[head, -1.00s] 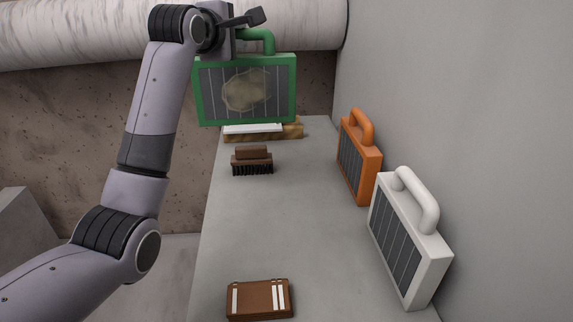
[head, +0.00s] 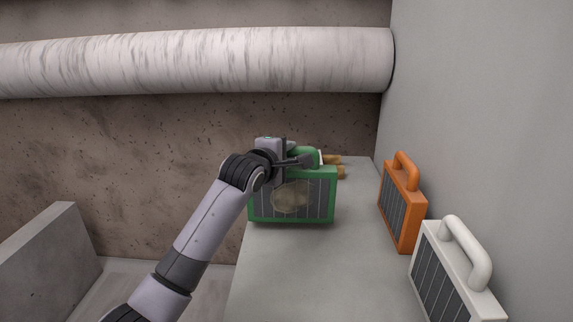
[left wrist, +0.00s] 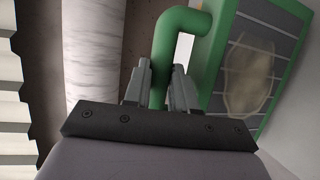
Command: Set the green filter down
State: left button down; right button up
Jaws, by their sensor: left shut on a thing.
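The green filter (head: 318,205) has a dark grille with a beige stain and a green handle. My left gripper (head: 304,161) is shut on the handle; in the left wrist view the two fingers (left wrist: 160,85) close around the green handle (left wrist: 178,30). The filter hangs upright in front of the far end of the stone slab (head: 300,275). I cannot tell whether its lower edge touches the slab. It hides most of the things behind it. My right gripper is not in view.
An orange filter (head: 410,218) and a white filter (head: 432,275) stand along the right wall. Wooden pieces (head: 332,159) show behind the green filter. A thick pipe (head: 200,60) crosses the back wall. The slab's near part is bare in view.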

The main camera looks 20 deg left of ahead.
pick_arm(q)
jog(key=shift+f, duration=1.2)
jog(key=shift+f, duration=0.15)
jog(key=c, duration=0.9)
grip_release()
jog(key=shift+s+a+r, duration=0.15)
jog(key=shift+s+r, duration=0.25)
jog(key=shift+s, duration=1.55)
jog(key=shift+s+a+r, duration=0.2)
jog(key=shift+s+r, duration=0.2)
jog(key=shift+s, duration=1.55)
jog(key=shift+s+a+r, duration=0.15)
jog(key=shift+s+r, duration=0.25)
jog(key=shift+s, duration=1.55)
